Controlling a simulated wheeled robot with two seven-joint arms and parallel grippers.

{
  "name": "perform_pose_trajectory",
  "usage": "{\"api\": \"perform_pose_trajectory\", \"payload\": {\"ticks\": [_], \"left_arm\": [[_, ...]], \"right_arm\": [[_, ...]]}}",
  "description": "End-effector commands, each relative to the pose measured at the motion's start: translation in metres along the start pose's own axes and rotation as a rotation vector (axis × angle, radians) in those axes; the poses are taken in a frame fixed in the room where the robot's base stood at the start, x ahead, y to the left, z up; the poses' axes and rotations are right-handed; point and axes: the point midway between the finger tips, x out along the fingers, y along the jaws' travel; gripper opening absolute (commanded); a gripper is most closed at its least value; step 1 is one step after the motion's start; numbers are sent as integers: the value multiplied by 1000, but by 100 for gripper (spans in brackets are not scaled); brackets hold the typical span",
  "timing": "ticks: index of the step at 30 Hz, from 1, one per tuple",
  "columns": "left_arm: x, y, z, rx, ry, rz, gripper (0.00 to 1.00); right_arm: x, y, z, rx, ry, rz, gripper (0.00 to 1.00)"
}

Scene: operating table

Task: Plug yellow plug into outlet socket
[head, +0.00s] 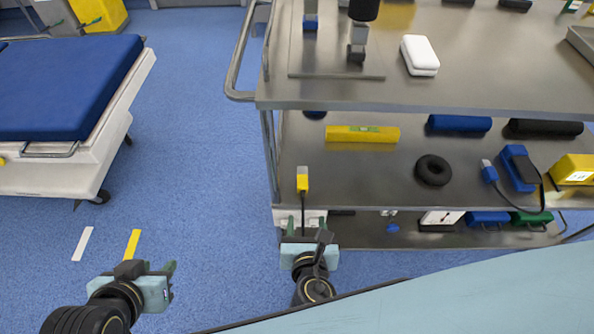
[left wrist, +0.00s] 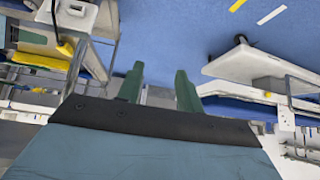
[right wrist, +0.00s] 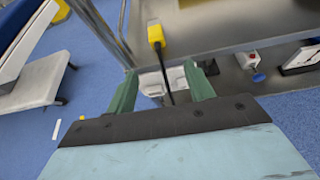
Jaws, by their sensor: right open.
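The yellow plug (head: 302,180) sits at the left front edge of the cart's middle shelf, with a dark cable hanging down from it. It also shows in the right wrist view (right wrist: 156,35), ahead of my right gripper (right wrist: 162,75). That gripper is open and empty, and the cable passes through the view between its fingers; I cannot tell whether it touches them. In the head view my right gripper (head: 305,228) is below the plug. My left gripper (head: 158,270) is open and empty over the floor at the left. I cannot clearly identify the outlet socket.
The metal cart's middle shelf (head: 360,180) holds a yellow roll (head: 362,134), a black ring (head: 433,170) and a blue device (head: 518,168). A white box (right wrist: 175,78) is low behind the cable. A blue-padded bed (head: 65,85) stands left. Open floor lies between.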

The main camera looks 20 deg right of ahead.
Motion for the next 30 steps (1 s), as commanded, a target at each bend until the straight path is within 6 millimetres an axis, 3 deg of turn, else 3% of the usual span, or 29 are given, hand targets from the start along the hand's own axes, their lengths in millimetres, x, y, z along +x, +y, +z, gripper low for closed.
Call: {"api": "perform_pose_trajectory", "payload": {"ticks": [5, 13, 21, 30], "left_arm": [[-8, 2, -13, -1, 64, 5, 36], [-9, 11, -60, 4, 324, 26, 36], [-23, 20, -101, 5, 575, 49, 36], [-33, 23, -117, 4, 685, 58, 36]], "right_arm": [[5, 0, 8, -58, -30, -13, 53], [41, 0, 8, -57, -30, -13, 53], [71, 0, 9, -56, -29, -12, 53], [82, 0, 10, -55, -28, -12, 53]]}}
